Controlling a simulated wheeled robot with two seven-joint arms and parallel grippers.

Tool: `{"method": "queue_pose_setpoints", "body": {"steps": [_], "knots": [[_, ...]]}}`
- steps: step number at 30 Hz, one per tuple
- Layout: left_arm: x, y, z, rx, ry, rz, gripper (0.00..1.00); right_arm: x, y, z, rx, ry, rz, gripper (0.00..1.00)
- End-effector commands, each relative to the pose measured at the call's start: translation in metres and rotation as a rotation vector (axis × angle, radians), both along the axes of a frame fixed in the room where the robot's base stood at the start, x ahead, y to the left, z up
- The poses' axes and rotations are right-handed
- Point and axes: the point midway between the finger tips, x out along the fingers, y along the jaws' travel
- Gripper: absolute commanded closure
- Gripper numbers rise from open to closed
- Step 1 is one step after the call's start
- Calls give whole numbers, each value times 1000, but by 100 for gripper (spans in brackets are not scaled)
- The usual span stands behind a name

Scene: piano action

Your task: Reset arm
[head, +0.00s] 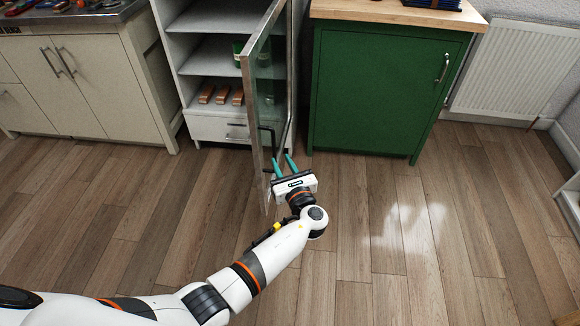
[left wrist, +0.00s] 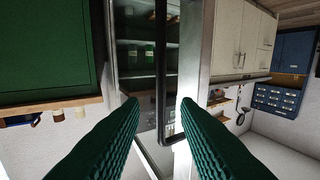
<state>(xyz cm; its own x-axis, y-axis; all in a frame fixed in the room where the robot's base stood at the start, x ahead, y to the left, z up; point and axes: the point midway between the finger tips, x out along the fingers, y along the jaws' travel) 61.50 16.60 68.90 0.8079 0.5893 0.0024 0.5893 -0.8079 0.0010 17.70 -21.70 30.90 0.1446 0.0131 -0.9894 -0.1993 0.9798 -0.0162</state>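My left arm reaches in from the lower left of the head view, stretched out over the floor. My left gripper (head: 283,163) is open, with two teal fingers apart and nothing between them. It is close to the open glass door (head: 258,110) of a grey cabinet, near its dark handle. In the left wrist view the two fingers (left wrist: 158,105) are spread, with the door's dark handle bar (left wrist: 161,75) seen beyond the gap. I cannot tell whether a finger touches the door. My right gripper is in neither view.
The cabinet (head: 207,55) has shelves with copper-coloured pieces (head: 222,95) and a drawer (head: 222,129) below. A green cabinet (head: 375,95) stands to the right, cream cupboards (head: 95,85) to the left. A white radiator (head: 515,70) is at far right. The wooden floor (head: 400,240) is clear.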

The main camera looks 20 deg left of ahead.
Motion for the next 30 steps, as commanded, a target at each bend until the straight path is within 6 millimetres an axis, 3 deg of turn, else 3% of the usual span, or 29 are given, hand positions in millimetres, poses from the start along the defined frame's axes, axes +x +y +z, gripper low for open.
{"method": "queue_pose_setpoints", "body": {"steps": [21, 23, 26, 30], "knots": [[0, 8, -5, -18, 9, -1, 71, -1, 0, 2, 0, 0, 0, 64], [-4, 11, -18, -59, 33, -3, 71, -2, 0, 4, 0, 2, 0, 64], [-22, 19, -60, -203, 98, 2, 71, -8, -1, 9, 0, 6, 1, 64], [-77, 33, -144, -536, 212, 69, 71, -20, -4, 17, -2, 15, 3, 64]]}}
